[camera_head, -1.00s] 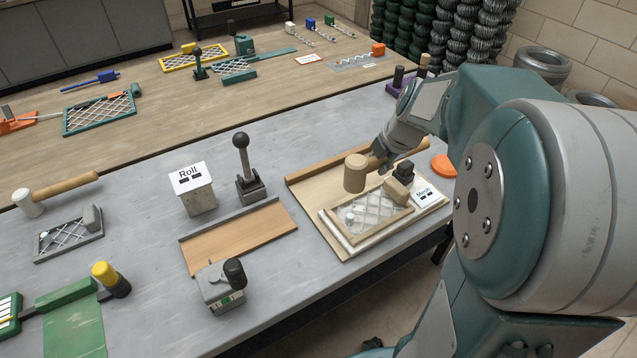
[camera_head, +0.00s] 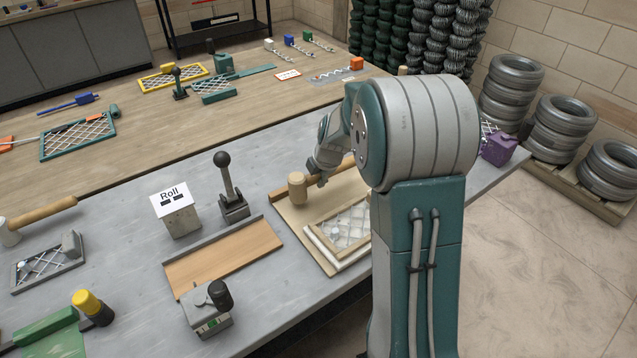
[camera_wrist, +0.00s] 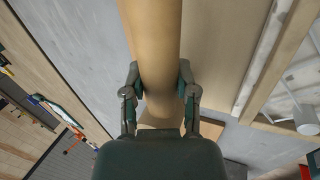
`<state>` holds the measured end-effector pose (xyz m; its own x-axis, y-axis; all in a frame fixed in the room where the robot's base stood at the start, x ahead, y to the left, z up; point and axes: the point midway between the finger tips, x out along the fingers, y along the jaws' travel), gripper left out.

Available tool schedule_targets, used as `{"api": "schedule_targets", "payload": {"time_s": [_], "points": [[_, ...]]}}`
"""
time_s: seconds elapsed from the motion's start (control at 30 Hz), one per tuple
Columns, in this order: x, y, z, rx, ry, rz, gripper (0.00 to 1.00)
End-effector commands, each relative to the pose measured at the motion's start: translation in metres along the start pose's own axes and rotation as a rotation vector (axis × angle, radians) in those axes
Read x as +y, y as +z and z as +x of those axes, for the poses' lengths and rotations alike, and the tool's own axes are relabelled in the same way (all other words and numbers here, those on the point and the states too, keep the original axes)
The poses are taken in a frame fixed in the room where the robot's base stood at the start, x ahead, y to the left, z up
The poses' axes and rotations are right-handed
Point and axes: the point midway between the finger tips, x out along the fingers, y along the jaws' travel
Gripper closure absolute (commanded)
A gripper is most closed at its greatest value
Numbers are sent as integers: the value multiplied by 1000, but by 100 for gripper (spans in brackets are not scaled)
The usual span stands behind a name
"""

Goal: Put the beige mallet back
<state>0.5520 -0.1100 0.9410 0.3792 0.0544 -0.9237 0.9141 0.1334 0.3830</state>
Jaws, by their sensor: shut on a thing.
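The beige mallet has a pale cylindrical head (camera_head: 297,187) and a tan wooden handle. In the head view it appears over the back left part of a light wooden board (camera_head: 302,232), near its raised back edge. I cannot tell whether the head touches the board. My gripper (camera_head: 322,178) is shut on the handle, right of the head. In the wrist view, the handle (camera_wrist: 152,40) runs up between both fingers of my gripper (camera_wrist: 160,85). My arm hides the right part of the board.
A pale frame with wire mesh (camera_head: 345,228) sits on the board. Left of it are a wooden tray (camera_head: 225,258), a black-knobbed lever (camera_head: 228,185) and a "Roll" sign block (camera_head: 175,212). A white-headed mallet (camera_head: 40,218) lies far left. Grey tabletop (camera_head: 130,265) is clear between.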

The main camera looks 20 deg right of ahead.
Motion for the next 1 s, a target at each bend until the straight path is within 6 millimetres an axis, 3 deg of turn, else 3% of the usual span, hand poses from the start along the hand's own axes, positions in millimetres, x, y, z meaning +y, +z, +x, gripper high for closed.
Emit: {"api": "schedule_targets", "payload": {"time_s": [0.13,0.43,0.47,0.53,1.0], "points": [[-10,0,20,1,-2,2,100],[-11,0,22,0,-1,1,100],[-11,0,22,1,-2,0,58],[-11,0,22,1,-2,0,28],[-12,0,21,0,0,0,28]]}}
